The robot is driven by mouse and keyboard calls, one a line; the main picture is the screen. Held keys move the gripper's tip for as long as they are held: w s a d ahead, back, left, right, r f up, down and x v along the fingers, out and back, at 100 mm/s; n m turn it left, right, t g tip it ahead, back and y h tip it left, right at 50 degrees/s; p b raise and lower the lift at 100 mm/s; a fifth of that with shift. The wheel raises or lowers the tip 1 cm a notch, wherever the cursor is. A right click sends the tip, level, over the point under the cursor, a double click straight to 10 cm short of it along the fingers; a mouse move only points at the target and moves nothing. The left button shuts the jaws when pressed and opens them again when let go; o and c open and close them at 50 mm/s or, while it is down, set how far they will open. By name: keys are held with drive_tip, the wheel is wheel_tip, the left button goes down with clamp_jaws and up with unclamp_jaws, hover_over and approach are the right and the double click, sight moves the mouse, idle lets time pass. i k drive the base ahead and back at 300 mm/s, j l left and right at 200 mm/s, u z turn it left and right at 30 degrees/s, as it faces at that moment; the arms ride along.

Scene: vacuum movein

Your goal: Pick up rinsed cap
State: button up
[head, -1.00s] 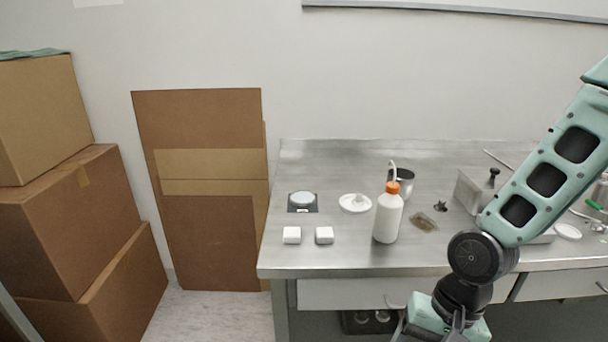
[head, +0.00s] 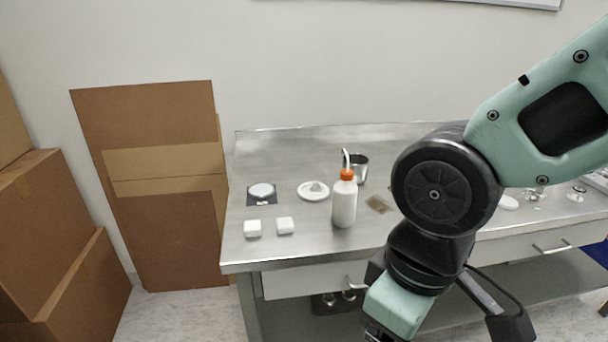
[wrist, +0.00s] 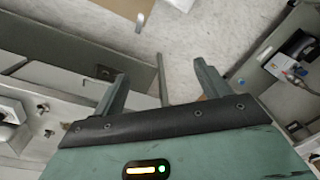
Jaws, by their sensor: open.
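I cannot tell for sure which item is the rinsed cap. A white dish (head: 313,191) with a small pale piece on it lies on the steel bench (head: 295,255) in the head view. Another small white round item (head: 508,202) lies further right, beside my arm. My arm hides part of the bench top.
A white bottle with an orange top (head: 344,200) stands before a metal cup (head: 358,167). Two white blocks (head: 252,229) and a small scale (head: 262,193) are at the bench's left. Cardboard boxes (head: 60,230) and flat sheets (head: 150,240) stand left of the bench.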

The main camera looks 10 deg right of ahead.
sight(315, 189)
drive_tip(key=i+l+u, duration=0.75)
drive_tip(key=i, duration=0.15)
drive_tip(key=i+j, duration=0.05)
